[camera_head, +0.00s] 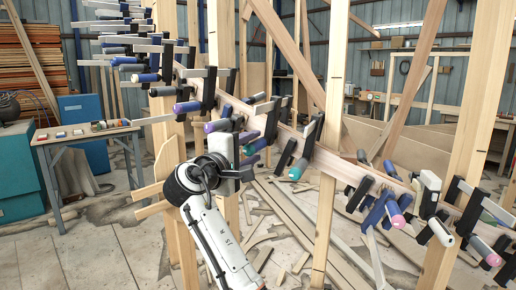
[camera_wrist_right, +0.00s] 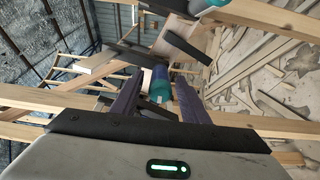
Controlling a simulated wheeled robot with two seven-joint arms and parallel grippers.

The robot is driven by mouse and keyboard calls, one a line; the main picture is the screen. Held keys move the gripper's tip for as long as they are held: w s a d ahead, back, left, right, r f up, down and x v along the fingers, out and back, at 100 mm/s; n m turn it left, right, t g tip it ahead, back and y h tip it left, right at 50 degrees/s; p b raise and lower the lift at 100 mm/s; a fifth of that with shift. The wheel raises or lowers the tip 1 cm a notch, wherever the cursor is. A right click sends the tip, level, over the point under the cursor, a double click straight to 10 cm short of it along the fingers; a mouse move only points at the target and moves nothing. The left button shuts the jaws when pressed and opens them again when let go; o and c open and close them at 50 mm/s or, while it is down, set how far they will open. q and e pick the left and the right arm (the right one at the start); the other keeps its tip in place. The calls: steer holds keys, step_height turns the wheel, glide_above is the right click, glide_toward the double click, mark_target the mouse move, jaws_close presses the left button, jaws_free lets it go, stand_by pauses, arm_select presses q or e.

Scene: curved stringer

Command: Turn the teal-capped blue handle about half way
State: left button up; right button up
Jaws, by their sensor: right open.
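The teal-capped blue handle (camera_head: 259,144) sticks out from a clamp on the curved wooden stringer in the head view, its teal cap toward me. In the right wrist view this handle (camera_wrist_right: 160,80) shows between the two dark fingers of my right gripper (camera_wrist_right: 158,88). The fingers are open, one on each side of it, and I see no clear contact. In the head view my right gripper (camera_head: 240,160) is just left of the handle, and its body hides part of the area. My left gripper is not in view.
Many clamps with coloured handles line the stringer (camera_head: 335,160), close around my gripper. Another teal-capped handle (camera_head: 296,173) is to the right. Upright posts (camera_head: 328,200) stand nearby. A small table (camera_head: 85,135) is at the left. Wood scraps lie on the floor.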

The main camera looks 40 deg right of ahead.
steer(key=b+v, duration=0.1)
steer(key=v, duration=0.5)
steer(key=shift+s+a, duration=0.1)
steer(key=v, duration=0.7)
steer(key=shift+a+p, duration=0.15)
steer(key=shift+p, duration=0.2)
steer(key=shift+s, duration=0.1)
stand_by(0.3)
